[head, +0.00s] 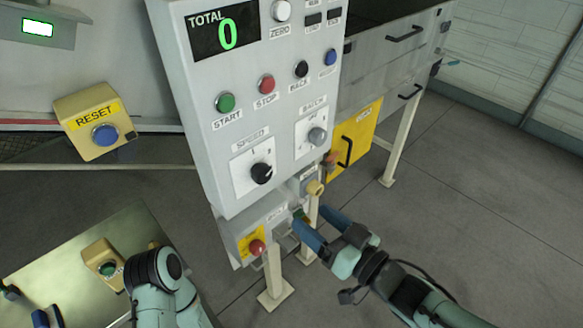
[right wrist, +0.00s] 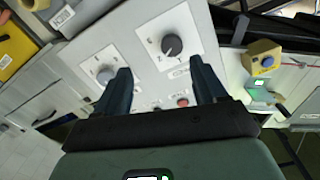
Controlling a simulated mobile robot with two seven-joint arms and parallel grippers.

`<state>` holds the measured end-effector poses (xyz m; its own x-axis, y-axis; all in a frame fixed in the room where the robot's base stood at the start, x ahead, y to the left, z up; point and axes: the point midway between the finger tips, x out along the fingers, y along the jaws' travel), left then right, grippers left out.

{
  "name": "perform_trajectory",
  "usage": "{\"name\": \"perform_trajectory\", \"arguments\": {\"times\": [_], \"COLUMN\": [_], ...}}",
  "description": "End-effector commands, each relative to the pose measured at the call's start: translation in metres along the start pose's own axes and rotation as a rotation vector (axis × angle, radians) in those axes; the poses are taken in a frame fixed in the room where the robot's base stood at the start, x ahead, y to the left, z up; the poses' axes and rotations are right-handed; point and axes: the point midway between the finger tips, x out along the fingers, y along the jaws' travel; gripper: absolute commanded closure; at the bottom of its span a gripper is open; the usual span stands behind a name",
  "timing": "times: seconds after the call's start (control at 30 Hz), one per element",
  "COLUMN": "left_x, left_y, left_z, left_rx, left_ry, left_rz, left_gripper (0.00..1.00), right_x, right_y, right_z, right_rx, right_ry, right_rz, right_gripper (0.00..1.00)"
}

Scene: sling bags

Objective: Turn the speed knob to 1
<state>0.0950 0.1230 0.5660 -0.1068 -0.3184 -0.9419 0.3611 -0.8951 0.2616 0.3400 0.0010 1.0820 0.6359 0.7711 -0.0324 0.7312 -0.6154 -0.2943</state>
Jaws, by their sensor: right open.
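The speed knob (head: 262,173) is a black round knob on a white plate marked SPEED, low on the left of the grey panel's front. Its exact setting is too small to read. In the right wrist view the dark speed knob (right wrist: 172,45) lies beyond my fingers, with the panel seen turned over. My right gripper (head: 315,222) is below and right of the knob in the head view, open and apart from it. Its two blue fingers also show in the right wrist view (right wrist: 163,85), with nothing between them. My left arm is at the lower left; its finger opening is unclear.
The grey batch knob (head: 317,136) sits to the right of the speed knob. START (head: 225,102), STOP (head: 267,84) and other buttons are above. A red button (head: 257,247) and a yellowish knob (head: 316,187) are below. The yellow RESET box (head: 93,122) stands left.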

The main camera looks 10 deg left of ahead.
Motion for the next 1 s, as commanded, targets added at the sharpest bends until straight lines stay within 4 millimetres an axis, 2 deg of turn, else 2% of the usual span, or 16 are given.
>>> {"name": "perform_trajectory", "arguments": {"times": [0.1, 0.23, 0.7, 0.83, 1.0], "left_x": [0.002, 0.002, 0.002, 0.001, 0.0], "left_y": [-0.001, -0.001, -0.001, -0.001, 0.0], "left_z": [0.001, 0.001, 0.001, 0.0, 0.0], "left_rx": [-0.001, -0.002, -0.001, -0.001, -0.001], "left_ry": [-0.001, -0.002, -0.002, -0.001, -0.001], "left_rz": [-0.001, -0.001, -0.001, 0.0, 0.0], "left_gripper": [0.39, 0.39, 0.39, 0.39, 0.39], "right_x": [-0.001, 0.011, 0.103, 0.12, 0.13], "right_y": [-0.015, -0.017, -0.02, -0.019, -0.019], "right_z": [-0.013, -0.014, -0.016, -0.017, -0.017], "right_rx": [-0.033, -0.035, -0.032, -0.033, -0.035], "right_ry": [0.023, 0.024, 0.022, 0.023, 0.023], "right_rz": [-0.036, -0.041, -0.038, -0.036, -0.035], "right_gripper": [0.29, 0.29, 0.29, 0.29, 0.29]}}
